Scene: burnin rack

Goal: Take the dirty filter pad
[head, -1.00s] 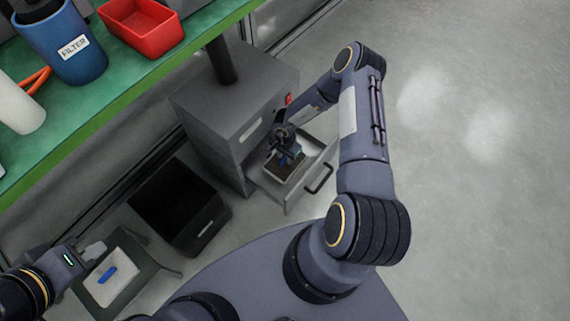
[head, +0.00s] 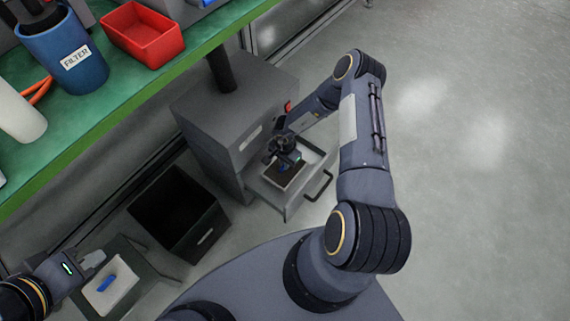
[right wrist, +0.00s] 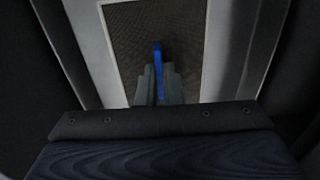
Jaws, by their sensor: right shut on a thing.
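The dirty filter pad (head: 279,178) is a brown mesh sheet with a pale frame and a blue tab (right wrist: 158,62). It lies in the open drawer (head: 270,199) of a grey machine, and its mesh also fills the top of the right wrist view (right wrist: 185,28). My right gripper (head: 285,162) is over the pad, shut on its blue tab. My left gripper (head: 97,261) is at the lower left beside a clean white pad (head: 107,298) with a blue tab. I cannot tell whether its fingers are apart.
The grey machine (head: 215,125) has a dark pipe on top. An open black bin (head: 205,242) stands left of the drawer. A green shelf (head: 115,92) holds a blue FILTER container (head: 62,50) and a red tray (head: 145,40). The floor at right is clear.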

